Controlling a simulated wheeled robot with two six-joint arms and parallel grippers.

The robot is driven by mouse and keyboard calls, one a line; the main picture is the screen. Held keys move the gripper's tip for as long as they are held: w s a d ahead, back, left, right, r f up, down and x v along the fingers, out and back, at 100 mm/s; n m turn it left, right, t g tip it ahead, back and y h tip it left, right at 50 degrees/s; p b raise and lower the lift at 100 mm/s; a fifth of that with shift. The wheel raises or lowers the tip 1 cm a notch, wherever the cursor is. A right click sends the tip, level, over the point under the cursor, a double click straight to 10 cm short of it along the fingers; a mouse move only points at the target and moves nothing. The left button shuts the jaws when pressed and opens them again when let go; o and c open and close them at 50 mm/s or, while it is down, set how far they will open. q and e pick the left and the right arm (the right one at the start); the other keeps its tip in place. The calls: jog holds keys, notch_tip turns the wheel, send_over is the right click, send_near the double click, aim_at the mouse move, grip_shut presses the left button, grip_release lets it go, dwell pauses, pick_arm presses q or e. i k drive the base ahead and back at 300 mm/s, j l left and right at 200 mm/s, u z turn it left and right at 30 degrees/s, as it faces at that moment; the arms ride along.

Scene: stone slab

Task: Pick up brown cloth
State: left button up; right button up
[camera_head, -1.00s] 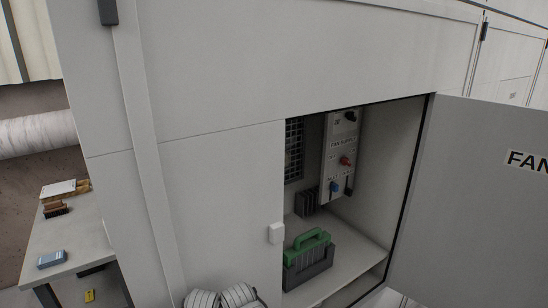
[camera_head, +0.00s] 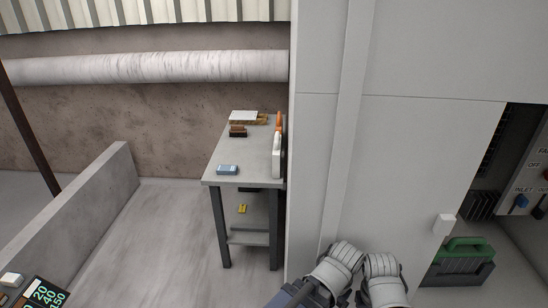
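No brown cloth can be made out for certain. A small brown item with a dark lower part (camera_head: 238,131) lies on the grey workbench (camera_head: 252,158), left of the cabinet; it looks more like a brush. Behind it, a flat white item (camera_head: 243,116) lies on something tan-brown (camera_head: 262,121), which is too small to identify. White rounded parts of my own arms show at the bottom, in front of the cabinet and well short of the bench. No gripper fingers are visible there.
A blue-grey box (camera_head: 228,169) lies near the bench's front edge. Orange and white items (camera_head: 277,150) stand at its right edge. A yellow item (camera_head: 242,209) is below. Left floor (camera_head: 165,235) is clear beside a low wall (camera_head: 85,215).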

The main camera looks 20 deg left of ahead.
aim_at(221, 170)
jog(key=k+u, duration=0.15)
jog(key=u, duration=2.15)
jog(key=i+u, duration=0.35)
jog(key=i+z, duration=0.3)
jog(key=i, duration=0.2)
jog(key=i+z, duration=0.25)
jog(key=i, duration=0.2)
jog(key=i+j+z, duration=0.3)
jog(key=i, duration=0.2)
jog(key=i+l+z, duration=0.15)
jog(key=i+z, duration=1.05)
jog(key=z, duration=0.2)
jog(key=i+z, duration=0.15)
jog(key=z, duration=0.2)
